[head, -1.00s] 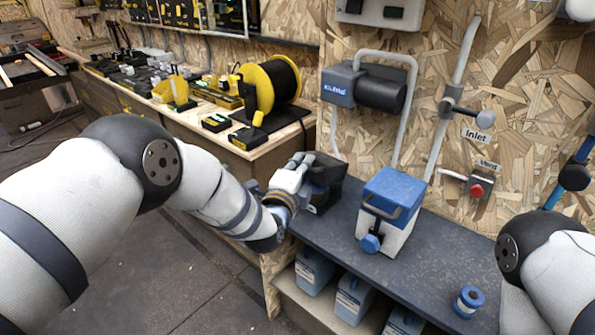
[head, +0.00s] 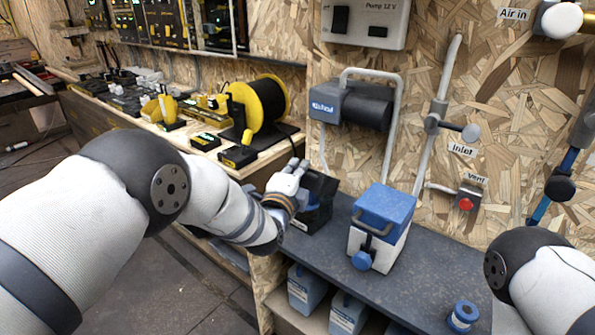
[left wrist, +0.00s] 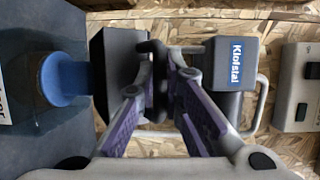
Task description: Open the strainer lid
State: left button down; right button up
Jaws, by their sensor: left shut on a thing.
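A dark box with a blue part (head: 318,190), which looks like the strainer, stands on the grey shelf below the pump. My left gripper (head: 292,180) is at its left side in the head view and covers part of it. In the left wrist view my left gripper (left wrist: 164,72) is shut on a narrow dark piece beside the dark box (left wrist: 122,72). I cannot tell how far the lid is raised. My right arm shows at the right edge of the head view, but its gripper is out of view.
A white box with a blue lid (head: 386,205) and blue knob stands right of the dark box. A blue spool (head: 463,316) sits at the shelf's front. The pump (head: 355,105) and pipes are on the wall behind. Blue canisters (head: 306,288) stand below.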

pick_arm(q)
jog(key=c, duration=2)
grip_release()
jog(key=shift+o, duration=0.2)
